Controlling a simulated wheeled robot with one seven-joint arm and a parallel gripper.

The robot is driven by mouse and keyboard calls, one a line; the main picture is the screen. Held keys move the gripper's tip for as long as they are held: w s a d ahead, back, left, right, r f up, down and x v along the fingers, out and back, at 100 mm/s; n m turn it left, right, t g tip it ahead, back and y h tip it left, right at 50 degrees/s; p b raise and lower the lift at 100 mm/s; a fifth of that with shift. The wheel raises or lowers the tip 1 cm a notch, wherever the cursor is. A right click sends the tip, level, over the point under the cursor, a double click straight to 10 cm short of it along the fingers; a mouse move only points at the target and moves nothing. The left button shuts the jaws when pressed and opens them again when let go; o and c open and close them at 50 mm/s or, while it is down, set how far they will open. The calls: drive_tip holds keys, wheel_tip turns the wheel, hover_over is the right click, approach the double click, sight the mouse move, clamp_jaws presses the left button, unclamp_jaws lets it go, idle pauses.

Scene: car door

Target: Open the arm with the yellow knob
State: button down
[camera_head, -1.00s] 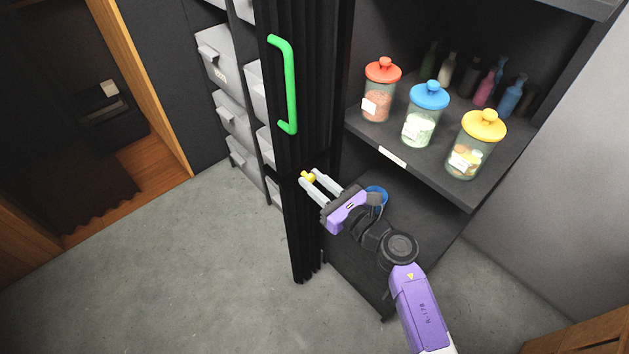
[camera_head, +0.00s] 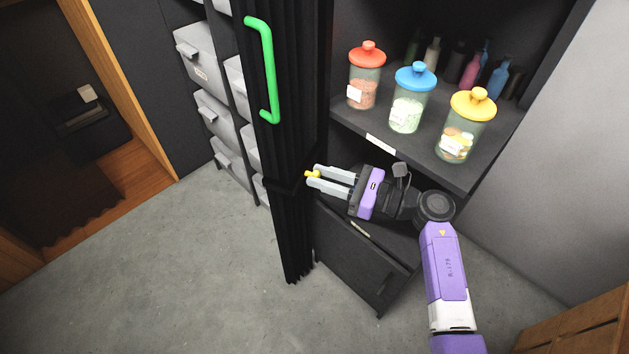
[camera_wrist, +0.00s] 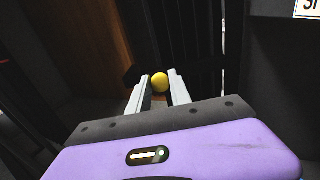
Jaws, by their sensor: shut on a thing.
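The small yellow knob (camera_head: 313,174) is at the front edge of the cabinet, beside the black pleated door (camera_head: 290,225). My gripper (camera_head: 314,175) is shut on it, reaching in from the right with grey fingers. In the wrist view the yellow knob (camera_wrist: 159,82) sits between the fingertips of my gripper (camera_wrist: 160,84). A thin dark bar (camera_head: 285,187) runs across the pleated door at about knob height. It looks like the arm that carries the knob, but their joint is hard to make out.
A green handle (camera_head: 266,75) is on the pleated door above. Jars with red (camera_head: 367,60), blue (camera_head: 415,80) and yellow (camera_head: 473,108) lids stand on the shelf (camera_head: 440,172). A dark low unit (camera_head: 350,262) is below my gripper. Grey floor (camera_head: 170,270) is clear at left.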

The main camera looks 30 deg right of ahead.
drive_tip(key=shift+s+d, duration=0.1)
drive_tip(key=shift+d, duration=0.15)
drive_tip(key=c, duration=1.2)
unclamp_jaws()
